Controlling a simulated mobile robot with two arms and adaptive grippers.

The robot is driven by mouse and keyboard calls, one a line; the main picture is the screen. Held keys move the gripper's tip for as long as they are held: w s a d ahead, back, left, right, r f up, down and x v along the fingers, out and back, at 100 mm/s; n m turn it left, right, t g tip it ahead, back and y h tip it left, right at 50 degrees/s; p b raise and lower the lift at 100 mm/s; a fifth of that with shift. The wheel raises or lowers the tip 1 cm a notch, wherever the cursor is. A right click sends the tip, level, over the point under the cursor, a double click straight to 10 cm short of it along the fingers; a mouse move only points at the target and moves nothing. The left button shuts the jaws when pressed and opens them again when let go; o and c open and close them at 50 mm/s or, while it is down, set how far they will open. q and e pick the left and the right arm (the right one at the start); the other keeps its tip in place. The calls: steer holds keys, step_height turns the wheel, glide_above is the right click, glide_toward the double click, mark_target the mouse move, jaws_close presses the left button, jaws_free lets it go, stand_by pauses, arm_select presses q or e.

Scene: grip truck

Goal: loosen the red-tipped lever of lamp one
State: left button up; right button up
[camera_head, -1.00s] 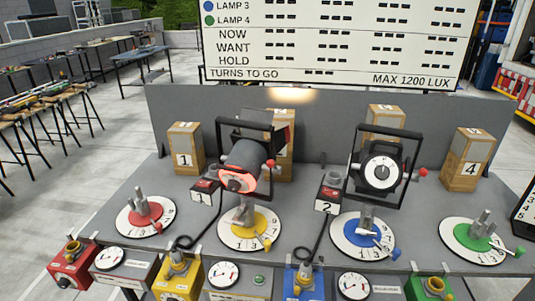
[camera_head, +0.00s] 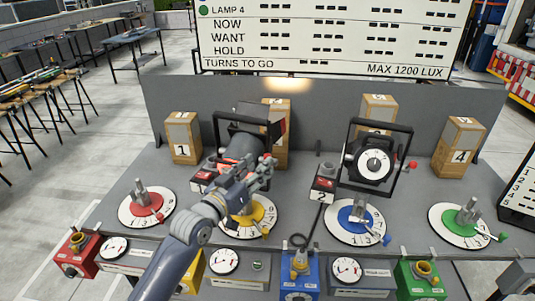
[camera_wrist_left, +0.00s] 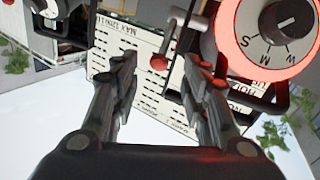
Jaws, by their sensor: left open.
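Lamp one (camera_head: 245,132) is a dark lamp in a black yoke on the grey bench, partly hidden by my left arm. My left gripper (camera_head: 262,170) is in front of it, over the yellow-dial stand. In the left wrist view its two fingers (camera_wrist_left: 158,78) are open, with nothing gripped. The lever's red ball tip (camera_wrist_left: 158,62) shows between the fingers in that picture, on a grey rod (camera_wrist_left: 172,30); I cannot tell the depth between them. Lamp one's glowing red ring and dial (camera_wrist_left: 285,22) are right of the fingers. My right gripper is not in view.
Lamp two (camera_head: 372,160) stands to the right with its own red-tipped lever (camera_head: 412,165). Numbered wooden blocks (camera_head: 182,142) stand along the back panel. Coloured dials, such as the blue one (camera_head: 355,222), and boxes line the front. A scoreboard (camera_head: 330,40) is behind.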

arm_select(q)
steer(key=shift+p+x, duration=0.65)
steer(key=shift+x, duration=2.3)
steer(key=shift+s, duration=0.1)
jaws_close()
